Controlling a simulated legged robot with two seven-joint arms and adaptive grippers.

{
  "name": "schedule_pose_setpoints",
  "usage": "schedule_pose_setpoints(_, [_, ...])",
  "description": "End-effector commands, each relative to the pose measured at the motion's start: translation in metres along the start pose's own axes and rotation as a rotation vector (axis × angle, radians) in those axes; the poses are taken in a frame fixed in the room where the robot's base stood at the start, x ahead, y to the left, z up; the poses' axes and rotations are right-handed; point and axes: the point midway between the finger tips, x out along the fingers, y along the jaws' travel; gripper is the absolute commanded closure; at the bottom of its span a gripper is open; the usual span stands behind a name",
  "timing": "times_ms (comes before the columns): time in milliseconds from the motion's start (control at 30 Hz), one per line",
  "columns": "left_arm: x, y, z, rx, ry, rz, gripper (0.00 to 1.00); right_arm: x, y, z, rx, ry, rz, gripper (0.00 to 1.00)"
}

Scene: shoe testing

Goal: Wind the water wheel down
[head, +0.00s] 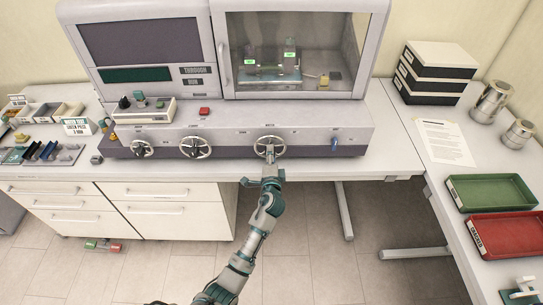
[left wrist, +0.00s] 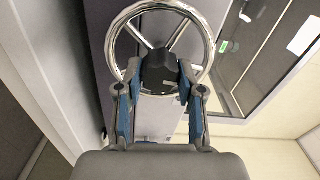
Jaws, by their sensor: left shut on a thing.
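The water wheel (head: 261,149) is the rightmost of three chrome spoked wheels on the front of the long grey console. It shows large in the left wrist view (left wrist: 112,38), with its chrome rim and spokes. A dark knob (left wrist: 160,70) stands in front of its spokes; I cannot tell whether it is the hub or a handle. My left gripper (head: 270,172) reaches up to this wheel from below. In the left wrist view its two blue-sided fingers (left wrist: 160,88) are shut on the knob, one on each side. My right gripper does not show.
Two more wheels, the middle one (head: 195,147) and the left one (head: 142,149), sit on the same console (head: 330,125). A glass-fronted chamber (head: 290,50) stands above. Green (head: 490,178) and red (head: 505,222) trays lie on the right table.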

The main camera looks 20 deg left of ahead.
Motion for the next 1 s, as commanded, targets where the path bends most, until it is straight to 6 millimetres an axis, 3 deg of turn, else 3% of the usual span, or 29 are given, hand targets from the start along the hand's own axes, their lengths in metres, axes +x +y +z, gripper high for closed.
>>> schedule_pose_setpoints(333, [0.001, -0.001, 0.001, -0.001, -0.002, -0.002, 0.97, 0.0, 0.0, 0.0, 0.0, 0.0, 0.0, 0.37])
schedule_pose_setpoints(367, [0.001, -0.001, 0.001, -0.001, -0.002, -0.002, 0.55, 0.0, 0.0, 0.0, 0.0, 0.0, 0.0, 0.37])
schedule_pose_setpoints(433, [0.001, -0.001, 0.001, -0.001, -0.001, -0.002, 0.37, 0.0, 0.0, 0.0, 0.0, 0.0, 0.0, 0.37])
schedule_pose_setpoints(767, [-0.002, -0.001, 0.0, -0.001, 0.0, -0.001, 0.37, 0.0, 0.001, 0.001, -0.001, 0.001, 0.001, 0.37])
schedule_pose_setpoints(867, [-0.011, 0.0, 0.0, -0.002, 0.0, 0.0, 0.37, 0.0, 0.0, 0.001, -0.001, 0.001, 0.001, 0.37])
schedule_pose_setpoints(1000, [-0.038, 0.001, 0.0, -0.002, 0.0, 0.001, 0.37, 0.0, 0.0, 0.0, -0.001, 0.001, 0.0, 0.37])
